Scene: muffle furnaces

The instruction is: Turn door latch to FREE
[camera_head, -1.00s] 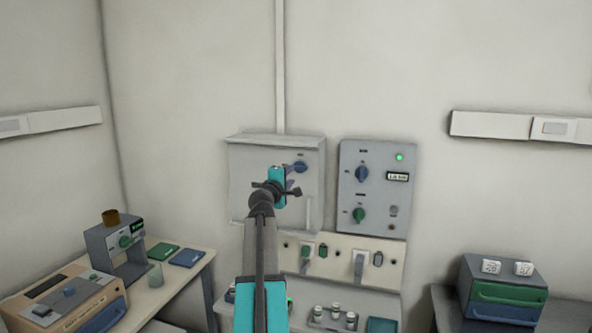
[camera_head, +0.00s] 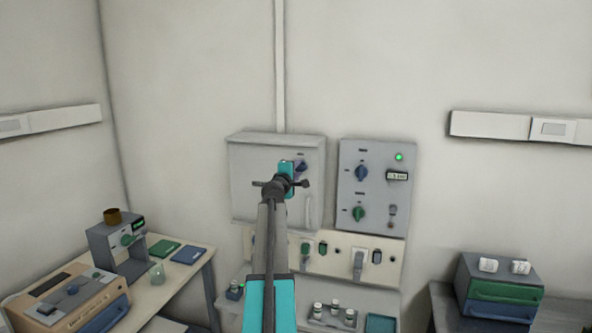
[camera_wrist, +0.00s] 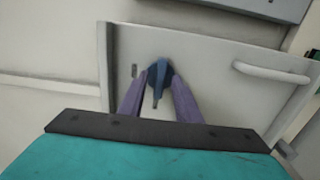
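The door latch is a blue knob (camera_head: 302,166) on the front of the grey wall cabinet (camera_head: 245,185), partly covered by my gripper in the head view. In the wrist view the knob (camera_wrist: 160,72) has a narrow grey pointer hanging towards the bottom of the picture. My gripper (camera_wrist: 161,82) is open, with one purple finger on each side of the knob and gaps beside the pointer. Whether the fingertips touch the knob's round base I cannot tell. A small label (camera_wrist: 134,71) sits left of the knob; its text is too small to read.
A pale door handle (camera_wrist: 270,71) stands out beside the latch. Right of the cabinet is a control panel (camera_head: 375,225) with a blue knob, a green knob and a lit green lamp. Below runs a socket strip (camera_head: 340,240) with plugs.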

